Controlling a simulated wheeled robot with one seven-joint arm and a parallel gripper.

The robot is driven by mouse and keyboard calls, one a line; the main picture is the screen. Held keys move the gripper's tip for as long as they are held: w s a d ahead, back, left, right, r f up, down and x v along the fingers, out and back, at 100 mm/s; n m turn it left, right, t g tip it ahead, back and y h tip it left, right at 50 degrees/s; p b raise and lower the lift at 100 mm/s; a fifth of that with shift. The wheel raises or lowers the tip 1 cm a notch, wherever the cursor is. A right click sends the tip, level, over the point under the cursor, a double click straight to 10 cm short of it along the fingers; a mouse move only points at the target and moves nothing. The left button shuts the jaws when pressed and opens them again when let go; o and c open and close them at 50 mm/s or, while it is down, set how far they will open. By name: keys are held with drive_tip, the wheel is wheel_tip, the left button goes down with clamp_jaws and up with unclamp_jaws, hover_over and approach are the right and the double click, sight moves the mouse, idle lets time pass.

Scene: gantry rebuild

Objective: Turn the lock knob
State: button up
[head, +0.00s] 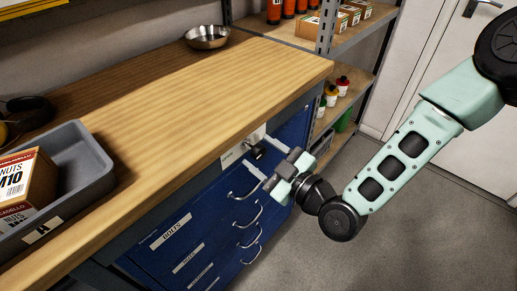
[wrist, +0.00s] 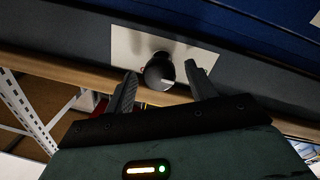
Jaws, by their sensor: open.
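The lock knob (wrist: 159,70) is dark and round, with a pale mark on its face. It sits on a pale plate (wrist: 190,48) in the wrist view. In the head view the knob (head: 258,151) and its plate (head: 236,153) are on the front of the blue cabinet, just under the worktop. My gripper (wrist: 160,78) is open and empty, with one finger on each side of the knob in the wrist view. A gap shows on both sides. In the head view my gripper (head: 273,168) is close in front of the knob; the exact depth is unclear.
The blue drawer cabinet (head: 215,225) has several handles below the knob. The wooden worktop (head: 190,95) overhangs it and bears a metal bowl (head: 207,36) and a grey bin (head: 88,160). A shelf rack (head: 328,45) stands behind. The floor at right is clear.

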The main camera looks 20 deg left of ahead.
drive_tip(key=shift+x, duration=0.8)
drive_tip(key=c, duration=1)
